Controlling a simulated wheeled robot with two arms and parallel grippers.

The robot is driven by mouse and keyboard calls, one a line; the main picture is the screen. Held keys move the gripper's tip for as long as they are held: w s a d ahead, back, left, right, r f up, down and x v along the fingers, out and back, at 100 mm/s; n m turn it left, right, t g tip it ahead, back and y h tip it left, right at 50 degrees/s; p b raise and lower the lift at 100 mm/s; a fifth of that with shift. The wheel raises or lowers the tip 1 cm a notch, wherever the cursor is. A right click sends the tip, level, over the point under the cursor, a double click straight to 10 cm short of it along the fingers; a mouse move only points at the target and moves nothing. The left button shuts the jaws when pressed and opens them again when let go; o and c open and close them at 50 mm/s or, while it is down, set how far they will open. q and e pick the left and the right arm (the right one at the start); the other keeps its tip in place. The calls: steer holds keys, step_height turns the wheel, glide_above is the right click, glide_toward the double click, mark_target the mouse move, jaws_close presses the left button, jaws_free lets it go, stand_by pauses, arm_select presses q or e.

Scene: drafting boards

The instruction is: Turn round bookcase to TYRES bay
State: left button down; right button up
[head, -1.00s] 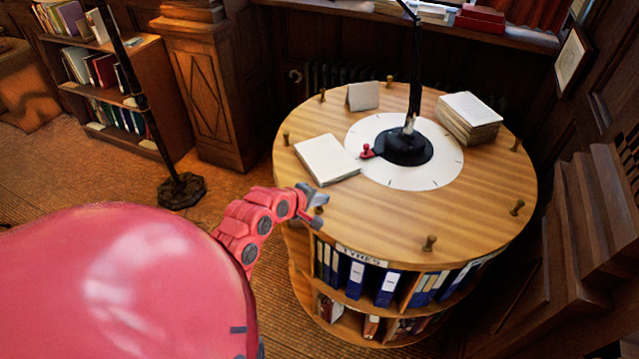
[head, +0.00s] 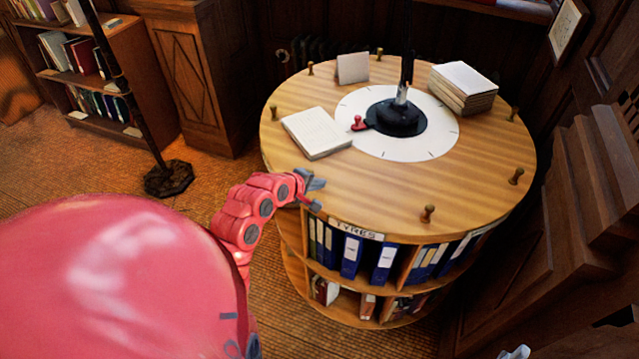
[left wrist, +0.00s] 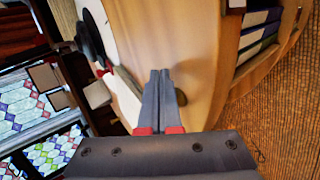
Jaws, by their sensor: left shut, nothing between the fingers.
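The round bookcase (head: 400,185) stands right of centre in the head view, with a wooden top, upright pegs around its rim and two shelf levels of binders. The TYRES label (head: 358,230) is on the near rim, above a bay with blue binders (head: 351,257). A red pointer (head: 358,123) lies at the left of the white dial (head: 425,140) on top. My left gripper (head: 315,185) is at the rim, left of the label. In the left wrist view its fingers (left wrist: 160,76) are together and empty, beside a peg (left wrist: 181,97); contact is unclear. A grey part low right (head: 515,352) may be my right gripper.
A dark lamp post (head: 125,85) stands at left. Dark wooden steps (head: 590,200) crowd the right side. Floor (head: 95,170) shows at left.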

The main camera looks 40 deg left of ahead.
arm_select(q)
steer(key=shift+m, duration=0.3)
steer(key=a, duration=0.1)
steer(key=a+b, duration=0.1)
steer(key=a, duration=0.2)
steer(key=shift+w+a+b, duration=0.35)
steer(key=shift+a, duration=0.7)
steer(key=shift+d, duration=0.2)
steer(key=shift+m+h, duration=0.3)
steer(key=shift+h, duration=0.3)
steer(key=a+b, duration=0.1)
steer(key=a, duration=0.1)
steer(key=w+a+b, duration=0.1)
steer(key=a+b, duration=0.1)
steer(key=a, duration=0.1)
steer(key=shift+w+f+b, duration=0.15)
steer(key=shift+b, duration=0.15)
steer(key=shift+w+a+r, duration=0.1)
steer(key=shift+a+r, duration=0.1)
steer(key=shift+a, duration=0.15)
